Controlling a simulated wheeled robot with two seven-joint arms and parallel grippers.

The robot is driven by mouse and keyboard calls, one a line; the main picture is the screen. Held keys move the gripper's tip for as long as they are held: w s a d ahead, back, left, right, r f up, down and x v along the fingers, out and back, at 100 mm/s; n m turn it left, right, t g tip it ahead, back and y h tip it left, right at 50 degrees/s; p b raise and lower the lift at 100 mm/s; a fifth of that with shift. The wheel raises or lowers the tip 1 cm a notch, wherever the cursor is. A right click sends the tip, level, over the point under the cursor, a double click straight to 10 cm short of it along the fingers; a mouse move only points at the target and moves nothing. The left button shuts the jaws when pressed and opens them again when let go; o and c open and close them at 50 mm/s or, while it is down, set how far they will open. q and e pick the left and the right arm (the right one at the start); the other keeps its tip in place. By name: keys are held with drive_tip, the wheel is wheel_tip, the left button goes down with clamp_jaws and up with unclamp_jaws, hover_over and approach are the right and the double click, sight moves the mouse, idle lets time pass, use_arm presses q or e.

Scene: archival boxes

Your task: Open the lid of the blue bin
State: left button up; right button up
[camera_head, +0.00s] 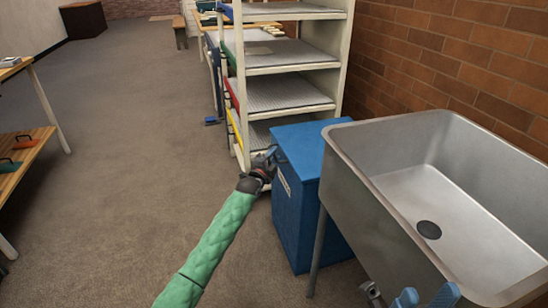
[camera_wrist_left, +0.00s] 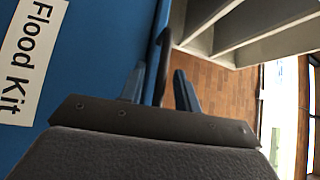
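The blue bin (camera_head: 292,205) stands left of the sink, with its lid (camera_head: 302,143) lying flat and closed on top. My left gripper (camera_head: 270,153) is at the bin's upper left edge, level with the lid. In the left wrist view, the bin's blue side (camera_wrist_left: 95,60) carries a white "Flood Kit" label (camera_wrist_left: 28,55). There my left gripper's two fingers (camera_wrist_left: 160,90) are apart, with a thin dark bar (camera_wrist_left: 162,60) at the bin's edge between them and gaps beside it. My right gripper (camera_head: 425,298) is at the bottom right before the sink, its blue fingers apart and empty.
A metal sink (camera_head: 345,165) stands close against the bin's right side. A white shelf rack (camera_head: 290,70) stands just behind the bin, against a brick wall (camera_head: 450,50). The carpet floor (camera_head: 130,130) to the left is clear. A wooden shelf unit (camera_head: 25,155) is at the far left.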

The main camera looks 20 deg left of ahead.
use_arm(q)
drive_tip(key=shift+w, duration=0.2)
clamp_jaws()
drive_tip(key=shift+r, duration=0.3)
